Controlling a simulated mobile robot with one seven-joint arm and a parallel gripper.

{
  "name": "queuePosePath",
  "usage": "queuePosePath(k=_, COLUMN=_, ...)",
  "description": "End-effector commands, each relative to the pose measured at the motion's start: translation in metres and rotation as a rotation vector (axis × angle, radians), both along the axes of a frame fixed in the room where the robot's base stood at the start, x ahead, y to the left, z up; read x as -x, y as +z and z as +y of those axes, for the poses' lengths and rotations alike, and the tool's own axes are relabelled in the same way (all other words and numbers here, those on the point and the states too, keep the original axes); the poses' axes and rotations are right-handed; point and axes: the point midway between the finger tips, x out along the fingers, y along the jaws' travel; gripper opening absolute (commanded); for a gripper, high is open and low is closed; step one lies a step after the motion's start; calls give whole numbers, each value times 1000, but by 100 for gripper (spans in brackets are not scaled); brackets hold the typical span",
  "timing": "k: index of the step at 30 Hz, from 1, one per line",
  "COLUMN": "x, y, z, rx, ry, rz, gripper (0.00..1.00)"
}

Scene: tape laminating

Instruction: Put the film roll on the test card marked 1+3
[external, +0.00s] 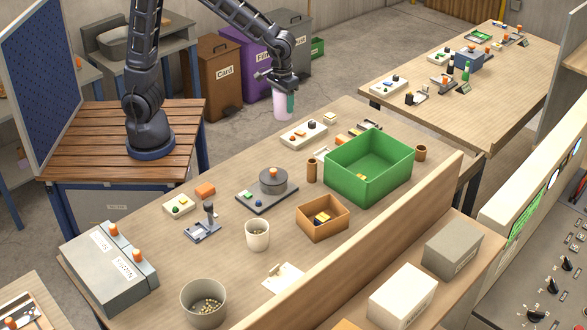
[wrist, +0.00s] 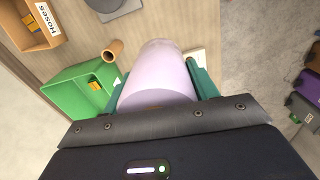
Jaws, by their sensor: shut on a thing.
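My gripper (external: 284,102) is shut on a pale pink-white film roll (external: 280,105), held upright in the air above the far edge of the long workbench. In the wrist view the film roll (wrist: 157,75) fills the space between the teal fingers of my gripper (wrist: 158,88). It hides part of the bench behind it. A white card (external: 284,277) lies on the bench near the front ledge, with small marks I cannot read. I cannot make out a card marked 1+3 in either view.
The green crate (external: 373,185) stands on the bench right of my gripper, beside a brown tube (external: 312,170). A small wooden box (external: 323,232), a white cup (external: 257,235), a grey bucket (external: 204,302) and a device with a round grey top (external: 272,182) stand nearby. Several button boxes line the far edge.

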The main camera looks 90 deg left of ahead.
Motion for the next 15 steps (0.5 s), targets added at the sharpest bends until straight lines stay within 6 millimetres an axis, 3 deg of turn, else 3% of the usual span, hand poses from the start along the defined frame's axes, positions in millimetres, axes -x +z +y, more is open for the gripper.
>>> queuePosePath(k=4, x=-10, y=3, z=-16, rx=1, ry=-5, rz=-1, gripper=27)
queuePosePath(k=7, x=-24, y=6, z=-42, rx=1, ry=-11, rz=0, gripper=27)
queuePosePath(k=15, x=-66, y=15, z=-151, rx=2, ry=-26, rz=3, gripper=27)
